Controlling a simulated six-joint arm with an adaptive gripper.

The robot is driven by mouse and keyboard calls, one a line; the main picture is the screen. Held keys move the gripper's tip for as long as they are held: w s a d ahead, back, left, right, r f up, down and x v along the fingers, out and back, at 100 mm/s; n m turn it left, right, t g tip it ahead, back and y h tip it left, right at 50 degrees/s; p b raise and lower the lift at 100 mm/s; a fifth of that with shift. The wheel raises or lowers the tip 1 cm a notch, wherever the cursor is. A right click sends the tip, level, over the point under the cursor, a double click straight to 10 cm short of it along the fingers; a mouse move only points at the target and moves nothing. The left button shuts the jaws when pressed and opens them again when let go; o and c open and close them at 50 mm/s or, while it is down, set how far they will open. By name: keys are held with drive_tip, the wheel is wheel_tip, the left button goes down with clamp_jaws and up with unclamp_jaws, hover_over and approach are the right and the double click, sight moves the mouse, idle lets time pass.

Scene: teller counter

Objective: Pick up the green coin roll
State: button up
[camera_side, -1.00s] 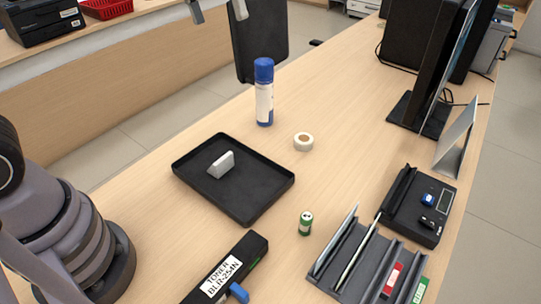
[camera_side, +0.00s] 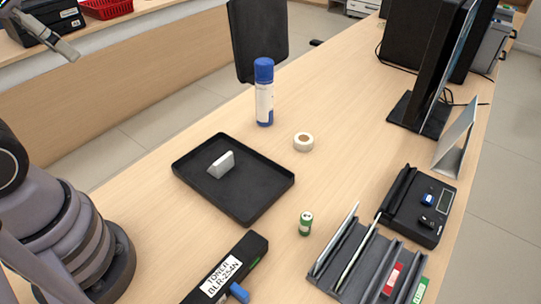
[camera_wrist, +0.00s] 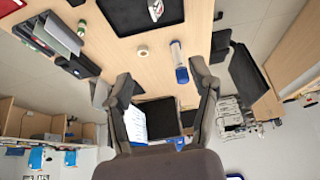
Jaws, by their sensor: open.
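The green coin roll (camera_side: 305,223) is a short cylinder with a pale top, standing upright on the wooden counter between the black tray and the grey slotted rack. In the wrist view a small pale and green item (camera_wrist: 82,26) near the top appears to be the same roll. My gripper (camera_wrist: 161,72) is open and empty, its two fingers spread wide over the scene, well away from the roll. In the side view only a finger of my gripper (camera_side: 66,48) shows clearly at the upper left, high above the counter.
The black tray (camera_side: 247,200) holds a grey-white block (camera_side: 221,164). A blue-capped bottle (camera_side: 264,92) and a tape roll (camera_side: 303,142) stand behind. A toner box (camera_side: 228,270), the slotted rack (camera_side: 352,262) and a black device (camera_side: 418,207) lie around the coin roll.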

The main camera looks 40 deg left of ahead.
drive_tip(key=w+d+f+n+g+h, duration=0.8)
drive_tip(key=w+d+f+h, duration=0.3)
drive_tip(key=d, duration=0.4)
drive_tip(key=w+d+f+n+t+h, duration=0.1)
drive_tip(key=w+f+n, duration=0.2)
drive_tip(key=f, duration=0.2)
drive_tip(key=w+d+f+n+h, duration=0.1)
drive_tip(key=w+d+f+n, duration=0.15)
drive_tip(key=f, duration=0.35)
drive_tip(key=n+t, duration=0.4)
drive_tip(key=n, duration=0.3)
approach(306, 223)
drive_tip(key=d+f, duration=0.1)
drive_tip(key=w+f, duration=0.1)
drive_tip(key=w+d+f, duration=0.1)
drive_tip(key=shift+w+d+f, duration=0.1)
drive_tip(key=shift+d+f, duration=0.2)
drive_tip(key=shift+f, duration=0.1)
drive_tip(key=x, duration=0.6)
drive_tip(key=shift+d, duration=0.25)
drive_tip(key=shift+c, duration=0.2)
